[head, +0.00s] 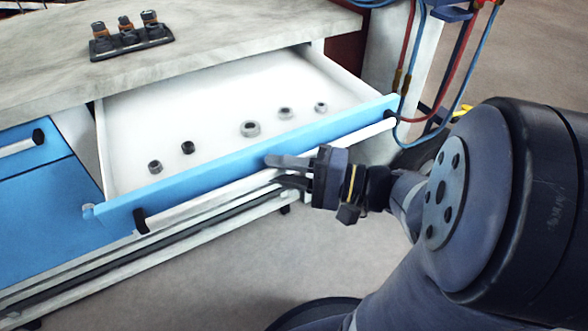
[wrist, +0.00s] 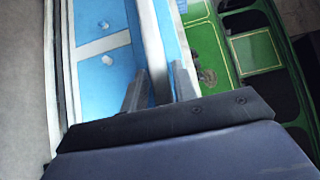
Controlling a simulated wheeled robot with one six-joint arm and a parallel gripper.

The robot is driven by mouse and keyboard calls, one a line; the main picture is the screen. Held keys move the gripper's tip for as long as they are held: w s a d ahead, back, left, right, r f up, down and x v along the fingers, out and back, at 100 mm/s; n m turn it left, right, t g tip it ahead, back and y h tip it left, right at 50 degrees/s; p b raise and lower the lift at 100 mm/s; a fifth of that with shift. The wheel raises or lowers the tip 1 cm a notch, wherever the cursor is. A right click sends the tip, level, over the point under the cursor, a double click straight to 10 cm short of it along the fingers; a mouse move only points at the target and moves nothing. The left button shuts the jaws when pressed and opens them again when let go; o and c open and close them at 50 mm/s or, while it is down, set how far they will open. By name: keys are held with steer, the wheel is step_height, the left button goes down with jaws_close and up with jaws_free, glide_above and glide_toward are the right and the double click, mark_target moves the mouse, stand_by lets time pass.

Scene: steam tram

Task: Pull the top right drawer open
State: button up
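The blue-fronted top right drawer (head: 185,183) stands well out from the workbench, its white inside (head: 200,110) exposed. A pale bar handle (head: 215,190) with black end mounts runs along its front. My gripper (head: 280,172) reaches in from the right, at about the middle of the handle. One finger lies above the bar and one below, and it appears shut on it. In the wrist view, the handle (wrist: 153,50) runs between the two fingers of my gripper (wrist: 160,80). The exact finger contact is partly hidden.
Several small round metal parts (head: 250,128) lie in the drawer. A black holder with fittings (head: 130,40) stands on the worktop (head: 50,65). Red and blue hoses (head: 407,60) hang at the right. Closed blue drawers (head: 35,200) are at left. Grey floor (head: 240,250) is clear in front.

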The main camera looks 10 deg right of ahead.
steer(key=p+v, duration=0.1)
steer(key=v, duration=0.9)
steer(key=shift+s+d+p, duration=0.15)
steer(key=shift+d+p, duration=0.15)
steer(key=shift+d, duration=0.1)
steer(key=shift+b+x, duration=0.8)
steer(key=shift+x, duration=4.65)
steer(key=shift+s, duration=0.1)
